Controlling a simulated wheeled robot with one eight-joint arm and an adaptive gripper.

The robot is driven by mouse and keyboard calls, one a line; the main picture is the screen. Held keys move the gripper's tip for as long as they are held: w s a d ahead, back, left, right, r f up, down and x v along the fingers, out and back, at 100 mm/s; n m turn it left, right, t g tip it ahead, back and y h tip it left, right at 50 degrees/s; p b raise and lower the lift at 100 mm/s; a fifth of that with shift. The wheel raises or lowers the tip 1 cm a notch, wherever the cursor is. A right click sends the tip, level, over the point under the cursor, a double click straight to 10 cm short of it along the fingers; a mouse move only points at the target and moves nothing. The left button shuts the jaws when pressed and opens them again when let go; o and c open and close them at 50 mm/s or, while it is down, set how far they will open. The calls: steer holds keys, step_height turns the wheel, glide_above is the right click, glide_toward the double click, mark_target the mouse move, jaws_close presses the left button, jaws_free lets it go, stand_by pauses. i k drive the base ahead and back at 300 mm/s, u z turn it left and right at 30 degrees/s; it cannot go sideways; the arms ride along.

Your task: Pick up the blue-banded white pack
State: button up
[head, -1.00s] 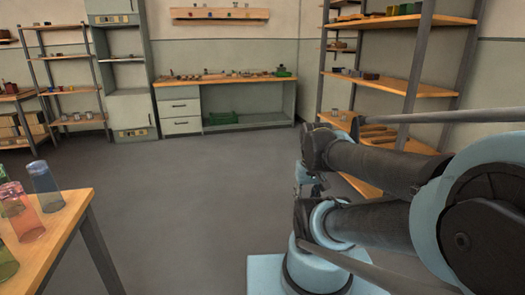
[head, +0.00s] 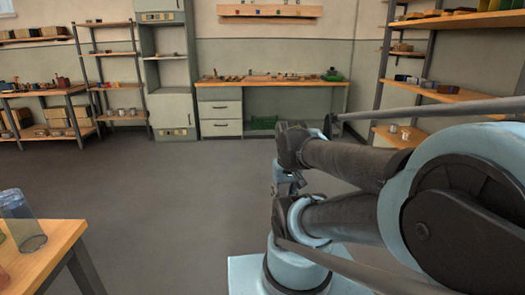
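I cannot make out a blue-banded white pack in the head view; the small items on the far bench and shelves are too small to tell apart. My arm is folded at the right of the view. Its end, with what looks like my gripper (head: 286,180), hangs below the dark wrist joint, mostly hidden by my own links. I cannot see its fingers clearly or whether they hold anything. It is far from the bench and shelves.
A wooden workbench (head: 300,82) with small items and drawers stands at the back wall. Shelving stands back left (head: 107,55) and right (head: 465,97). A near table (head: 45,253) with cups is at lower left. The grey floor (head: 150,200) between is clear.

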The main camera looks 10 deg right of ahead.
mark_target(411, 81)
steer(key=i, duration=1.05)
steer(key=z, duration=0.65)
steer(key=i, duration=0.95)
steer(key=z, duration=0.95)
steer(key=i, duration=0.6)
steer(key=z, duration=0.4)
